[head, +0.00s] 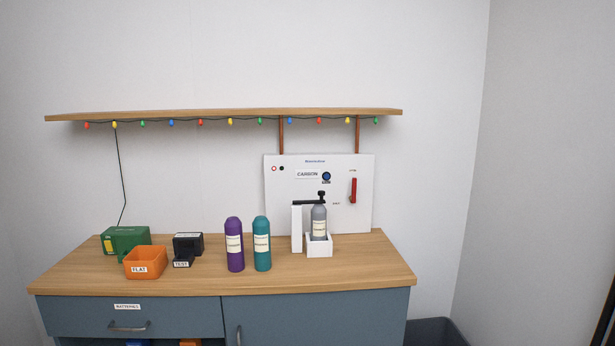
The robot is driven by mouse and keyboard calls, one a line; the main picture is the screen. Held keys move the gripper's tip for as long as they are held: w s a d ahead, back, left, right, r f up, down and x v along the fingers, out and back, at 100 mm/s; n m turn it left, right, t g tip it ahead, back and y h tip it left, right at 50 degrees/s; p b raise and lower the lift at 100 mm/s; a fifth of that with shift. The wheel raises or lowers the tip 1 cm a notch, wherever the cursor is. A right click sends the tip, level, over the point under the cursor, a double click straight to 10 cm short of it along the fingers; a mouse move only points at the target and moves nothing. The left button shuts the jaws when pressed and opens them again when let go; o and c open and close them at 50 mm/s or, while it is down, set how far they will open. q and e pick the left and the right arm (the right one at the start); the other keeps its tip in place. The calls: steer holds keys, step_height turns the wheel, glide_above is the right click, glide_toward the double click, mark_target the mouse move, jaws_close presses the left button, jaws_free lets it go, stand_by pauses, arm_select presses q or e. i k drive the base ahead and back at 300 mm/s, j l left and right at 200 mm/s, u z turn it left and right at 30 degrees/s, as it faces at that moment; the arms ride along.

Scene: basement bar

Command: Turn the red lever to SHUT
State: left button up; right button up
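A red lever (353,191) is mounted on the right part of a white panel (285,212) at the back of the counter. The lever stands vertical, with its wider end at the bottom. Small labels sit above it and to its lower left; they are too small to read. Neither of my grippers shows in the head view.
A grey cylinder (319,219) stands in a white holder (319,247) in front of the panel. Purple (234,240) and teal (261,241) bottles stand to its left. An orange FLAT bin (145,262) is further left. The counter's right end (375,267) is clear.

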mark_target(354, 190)
steer(key=i+j, duration=0.2)
steer(key=i, duration=0.25)
steer(key=i+j, duration=0.2)
steer(key=i, duration=0.25)
steer(key=i+j, duration=0.2)
steer(key=i, duration=0.25)
